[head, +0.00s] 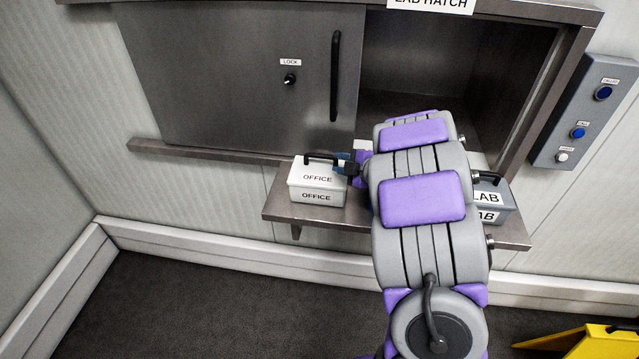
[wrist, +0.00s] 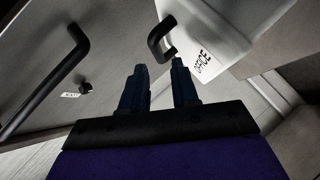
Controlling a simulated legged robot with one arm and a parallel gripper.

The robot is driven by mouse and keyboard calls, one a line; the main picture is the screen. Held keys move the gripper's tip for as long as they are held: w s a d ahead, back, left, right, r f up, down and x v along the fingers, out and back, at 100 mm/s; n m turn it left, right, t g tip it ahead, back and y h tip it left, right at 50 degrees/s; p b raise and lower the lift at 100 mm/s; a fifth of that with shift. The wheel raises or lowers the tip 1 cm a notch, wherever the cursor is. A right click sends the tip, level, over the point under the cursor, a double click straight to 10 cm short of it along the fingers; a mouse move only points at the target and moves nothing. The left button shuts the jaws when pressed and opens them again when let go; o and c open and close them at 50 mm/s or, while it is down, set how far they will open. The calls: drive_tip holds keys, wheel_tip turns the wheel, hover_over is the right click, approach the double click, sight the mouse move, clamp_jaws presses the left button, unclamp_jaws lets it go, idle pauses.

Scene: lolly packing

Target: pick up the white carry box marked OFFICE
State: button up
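The white carry box marked OFFICE (head: 317,184) stands upright on the left part of the shelf, with a black handle (head: 321,158) on top. In the wrist view the white box (wrist: 222,40) is at the upper right and its black handle (wrist: 161,38) lies just beyond the fingertips. My gripper (head: 343,163) is beside the handle on its right in the head view. In the wrist view my gripper (wrist: 160,70) has its two fingers apart with nothing between them. Whether a fingertip touches the handle I cannot tell.
The shelf (head: 275,205) sits under the hatch. A grey box marked LAB (head: 505,205) stands at its right, partly hidden by my arm. A sliding door (head: 230,80) with a lock knob covers the left side. A button panel (head: 585,115) and a yellow object (head: 575,345) are at right.

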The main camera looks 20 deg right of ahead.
sight(324, 157)
drive_tip(key=shift+b+x, duration=0.95)
drive_tip(key=shift+x, duration=2.55)
drive_tip(key=shift+a+r, duration=0.15)
drive_tip(key=shift+r, duration=0.1)
clamp_jaws()
